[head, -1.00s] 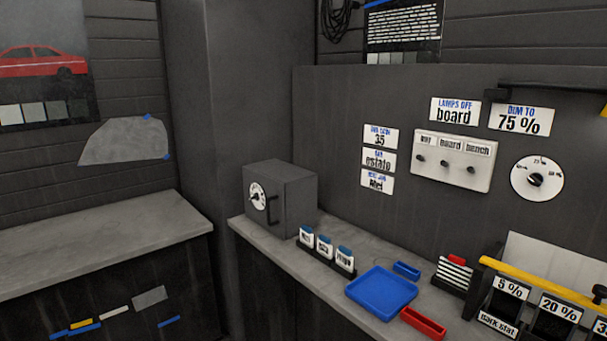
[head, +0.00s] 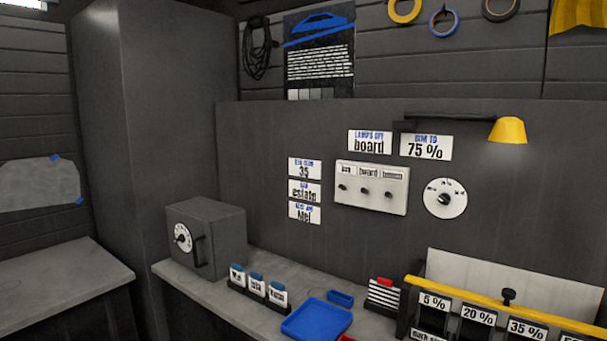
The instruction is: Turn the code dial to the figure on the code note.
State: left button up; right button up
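A dark grey box (head: 217,233) stands at the left end of the bench, with a round white dial (head: 183,238) and a dark handle (head: 200,251) on its front. The dial's marks are too small to read. A white note (head: 304,169) on the grey wall panel shows the figure 35 under a small blue heading that I cannot read surely. Below it are a note reading "estate" (head: 304,191) and one that seems to read "Mel" (head: 304,212). Neither of my grippers is in view.
A second white dial (head: 445,198) and a switch plate (head: 371,188) are on the panel. Below notes "board" (head: 369,144) and "75 %" (head: 426,147). Small label holders (head: 258,285) stand right of the box. A blue tray (head: 316,319) and a percent-marked rack (head: 477,317) are farther right.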

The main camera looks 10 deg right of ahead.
aim_at(181, 238)
jog(key=i+j+z, duration=0.15)
jog(key=i+j, duration=0.9)
jog(key=j, duration=0.05)
